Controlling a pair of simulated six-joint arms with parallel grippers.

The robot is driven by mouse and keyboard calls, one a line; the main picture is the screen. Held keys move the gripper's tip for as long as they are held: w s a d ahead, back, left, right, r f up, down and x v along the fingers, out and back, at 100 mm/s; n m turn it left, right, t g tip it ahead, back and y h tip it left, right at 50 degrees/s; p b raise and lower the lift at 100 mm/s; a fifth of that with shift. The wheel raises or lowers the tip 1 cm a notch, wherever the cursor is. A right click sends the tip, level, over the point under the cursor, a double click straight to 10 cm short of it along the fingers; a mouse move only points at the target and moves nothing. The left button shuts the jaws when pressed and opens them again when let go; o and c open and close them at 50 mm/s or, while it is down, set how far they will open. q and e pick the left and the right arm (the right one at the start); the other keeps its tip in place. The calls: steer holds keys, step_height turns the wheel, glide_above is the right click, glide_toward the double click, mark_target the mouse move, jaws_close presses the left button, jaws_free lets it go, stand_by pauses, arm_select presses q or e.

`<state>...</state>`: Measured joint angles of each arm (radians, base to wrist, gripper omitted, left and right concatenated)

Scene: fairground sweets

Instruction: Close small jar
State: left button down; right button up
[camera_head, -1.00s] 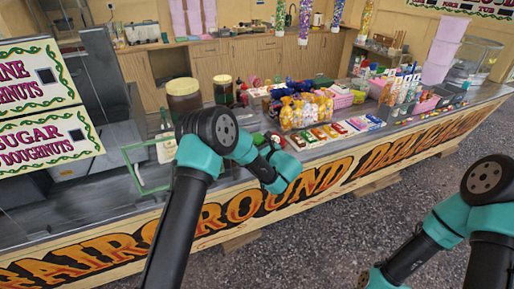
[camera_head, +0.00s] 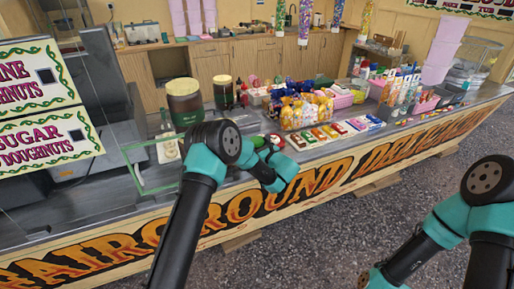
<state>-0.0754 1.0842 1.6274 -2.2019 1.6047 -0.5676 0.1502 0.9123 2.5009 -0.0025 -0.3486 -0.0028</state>
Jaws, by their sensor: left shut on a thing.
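My left gripper (camera_head: 270,148) is over the front of the counter, to the right of and nearer than both jars. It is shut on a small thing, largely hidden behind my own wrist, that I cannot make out. Red and green round items show close to it. My right arm comes in at the lower right, away from the counter, and its gripper is not visible.
Bagged sweets (camera_head: 300,108) and a row of small boxes (camera_head: 325,134) lie right of the left gripper. A clear bottle (camera_head: 167,140) and a green-edged glass panel (camera_head: 150,170) stand to its left. The counter's painted front (camera_head: 330,185) drops to gravel.

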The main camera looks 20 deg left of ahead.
stand_by(0.3)
arm_select(q)
steer(key=shift+c, duration=1)
jaws_free()
steer(key=shift+f, duration=0.15)
steer(key=v, duration=1.2)
